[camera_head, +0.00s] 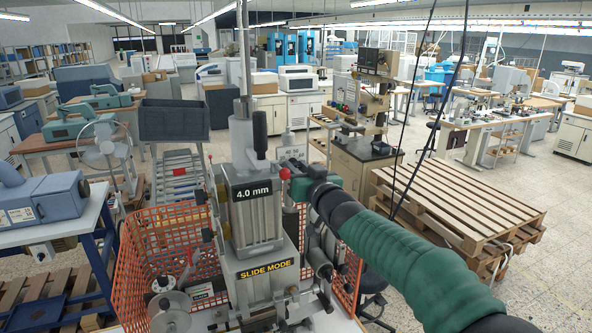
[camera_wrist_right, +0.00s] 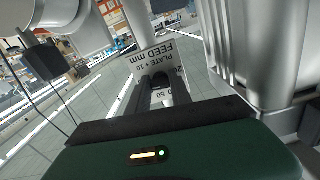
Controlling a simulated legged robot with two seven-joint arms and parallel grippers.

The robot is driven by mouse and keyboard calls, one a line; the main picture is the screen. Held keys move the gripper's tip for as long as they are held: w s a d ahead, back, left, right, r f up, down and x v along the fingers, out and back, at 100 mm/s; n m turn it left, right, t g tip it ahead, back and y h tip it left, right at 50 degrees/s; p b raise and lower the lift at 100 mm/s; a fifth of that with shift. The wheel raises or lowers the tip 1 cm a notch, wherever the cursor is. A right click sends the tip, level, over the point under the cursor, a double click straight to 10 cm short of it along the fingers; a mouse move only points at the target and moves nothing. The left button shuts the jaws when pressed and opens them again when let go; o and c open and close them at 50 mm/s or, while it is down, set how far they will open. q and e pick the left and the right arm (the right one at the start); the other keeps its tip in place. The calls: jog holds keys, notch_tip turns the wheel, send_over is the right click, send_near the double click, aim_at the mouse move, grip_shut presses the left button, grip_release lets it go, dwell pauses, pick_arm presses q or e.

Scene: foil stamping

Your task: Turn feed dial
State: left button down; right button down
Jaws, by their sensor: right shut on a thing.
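The foil stamping machine (camera_head: 262,220) stands in the middle of the head view, with a "4.0 mm" plate and a "SLIDE MODE" plate on its front. My right gripper (camera_head: 289,180) reaches in from the right and sits at the machine's right side. In the right wrist view its two dark fingers (camera_wrist_right: 160,88) are closed on the feed dial (camera_wrist_right: 160,82), whose body is mostly hidden between them. My left gripper is not in view.
An orange mesh fence (camera_head: 150,255) surrounds the machine's base. A red ball knob (camera_head: 285,173) is close to the gripper. Large grey cylinders of the machine (camera_wrist_right: 235,50) crowd the wrist view's right.

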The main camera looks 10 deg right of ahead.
jog(key=shift+w+f+n+b, duration=0.15)
jog(key=shift+n+b, duration=1.35)
jog(key=shift+n, duration=4.3)
jog(key=shift+s+f+n+b, duration=0.15)
jog(key=shift+n+b, duration=1.3)
jog(key=shift+n, duration=4.35)
jog(key=shift+w, duration=0.1)
jog(key=c, duration=1.4)
grip_release()
jog(key=shift+c, duration=0.2)
jog(key=shift+o, duration=1.2)
jog(key=shift+r, duration=0.1)
jog(key=shift+o, duration=0.2)
jog(key=shift+s+r, duration=0.15)
jog(key=shift+s, duration=0.05)
